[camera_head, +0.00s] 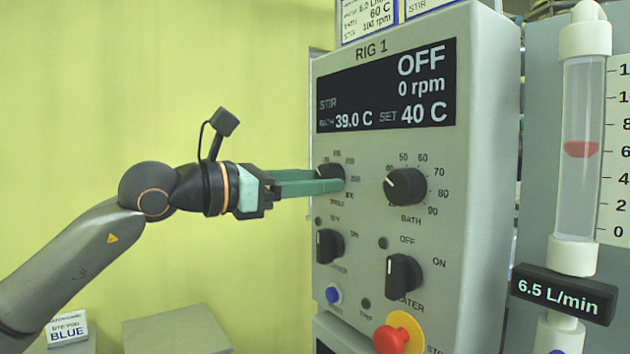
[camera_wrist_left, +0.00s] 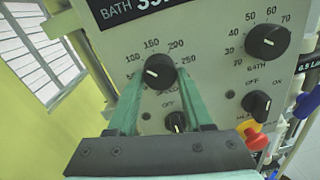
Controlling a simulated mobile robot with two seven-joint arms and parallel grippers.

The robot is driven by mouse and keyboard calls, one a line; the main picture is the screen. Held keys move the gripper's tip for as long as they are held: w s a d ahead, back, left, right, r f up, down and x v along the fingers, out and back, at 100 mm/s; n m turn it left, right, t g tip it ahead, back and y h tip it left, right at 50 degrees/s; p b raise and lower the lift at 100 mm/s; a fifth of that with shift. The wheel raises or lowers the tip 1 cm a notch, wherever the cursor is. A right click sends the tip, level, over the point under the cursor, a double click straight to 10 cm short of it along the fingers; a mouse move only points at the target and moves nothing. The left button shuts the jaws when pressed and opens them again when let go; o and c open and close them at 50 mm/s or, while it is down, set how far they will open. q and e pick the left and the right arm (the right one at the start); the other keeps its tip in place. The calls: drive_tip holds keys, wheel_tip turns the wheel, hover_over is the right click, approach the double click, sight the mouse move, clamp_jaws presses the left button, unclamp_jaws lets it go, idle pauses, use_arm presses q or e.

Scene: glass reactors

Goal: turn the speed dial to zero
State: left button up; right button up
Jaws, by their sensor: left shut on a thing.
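The speed dial (camera_head: 331,172) is the black round knob at the upper left of the RIG 1 panel, partly hidden by my fingers in the head view. In the left wrist view the speed dial (camera_wrist_left: 159,71) sits between my fingertips, its white mark pointing to the left. My left gripper (camera_head: 335,180) is shut on the speed dial; its green fingers also show in the left wrist view (camera_wrist_left: 160,88). The display (camera_head: 387,86) reads OFF, 0 rpm, bath 39.0 C and set 40 C. My right gripper is not in view.
The bath dial (camera_head: 405,187) is right of the speed dial. Two black switches, the left one (camera_head: 328,246) and the heater one (camera_head: 404,276), sit below. A red stop button (camera_head: 391,340) is lower down. A flow meter tube (camera_head: 581,150) stands at the right.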

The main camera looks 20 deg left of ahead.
use_arm(q)
clamp_jaws()
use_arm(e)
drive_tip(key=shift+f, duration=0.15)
